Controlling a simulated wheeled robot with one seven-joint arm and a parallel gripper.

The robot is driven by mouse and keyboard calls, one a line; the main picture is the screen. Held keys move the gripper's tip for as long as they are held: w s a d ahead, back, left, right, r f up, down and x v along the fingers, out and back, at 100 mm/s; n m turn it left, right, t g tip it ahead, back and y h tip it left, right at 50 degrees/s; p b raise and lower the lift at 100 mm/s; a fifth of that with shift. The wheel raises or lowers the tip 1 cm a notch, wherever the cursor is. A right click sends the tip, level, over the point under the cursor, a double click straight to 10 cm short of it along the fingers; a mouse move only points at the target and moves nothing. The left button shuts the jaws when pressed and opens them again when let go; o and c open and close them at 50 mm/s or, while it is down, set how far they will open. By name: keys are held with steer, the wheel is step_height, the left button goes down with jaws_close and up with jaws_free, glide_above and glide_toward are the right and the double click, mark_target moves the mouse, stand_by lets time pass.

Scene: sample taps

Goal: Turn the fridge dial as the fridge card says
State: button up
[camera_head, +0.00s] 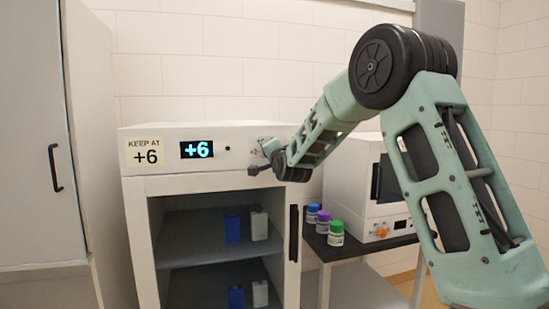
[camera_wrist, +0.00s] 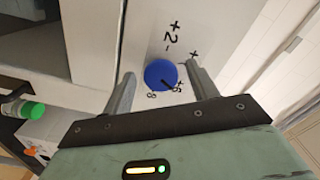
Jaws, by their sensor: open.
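The fridge (camera_head: 213,187) has a card (camera_head: 147,154) on its top panel reading "KEEP AT +6". The display (camera_head: 197,149) beside it shows "+6". The blue round dial (camera_wrist: 160,74) sits on the white panel in the wrist view, with "+2" and other marks around it. A dark mark near its lower-right edge lies by a small figure, too small to read surely. My gripper (camera_wrist: 161,70) is open, one finger on each side of the dial; I cannot tell whether they touch it. In the head view my arm's end hides the dial.
The fridge interior below is open to view, with blue and grey containers (camera_head: 232,229) on shelves. Right of it, several capped jars (camera_head: 336,233) stand on a dark bench beside a white appliance (camera_head: 351,185). A tall cabinet (camera_head: 30,140) stands at left.

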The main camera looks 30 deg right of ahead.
steer(key=b+v, duration=0.4)
steer(key=v, duration=1.3)
steer(key=shift+s+r, duration=0.1)
steer(key=s+a+f+n+g+y+p, duration=0.1)
steer(key=s+a+f+n+g+y, duration=0.2)
steer(key=a, duration=0.4)
steer(key=s+a+f+n+g+y+p, duration=0.1)
steer(key=s+a+f+n+g+y, duration=0.1)
steer(key=a+f+n, duration=0.4)
steer(key=s+a+f+n+g+y+p, duration=0.1)
steer(key=s+a+f+n+g+y, duration=0.15)
steer(key=a, duration=0.55)
steer(key=s+a+f+n+g, duration=0.2)
steer(key=s+f+n+g, duration=0.1)
steer(key=s, duration=0.5)
steer(key=s+a+f+n+g+h+p, duration=0.1)
steer(key=s+a+f+n+g, duration=0.1)
steer(key=s, duration=0.7)
steer(key=s+a+f+n+g+h+p, duration=0.1)
steer(key=s+a+f+n+g, duration=0.1)
steer(key=s+n+g, duration=0.3)
steer(key=s+f+n, duration=0.1)
steer(key=s, duration=0.2)
steer(key=shift+s+f, duration=0.35)
steer(key=shift+s, duration=0.05)
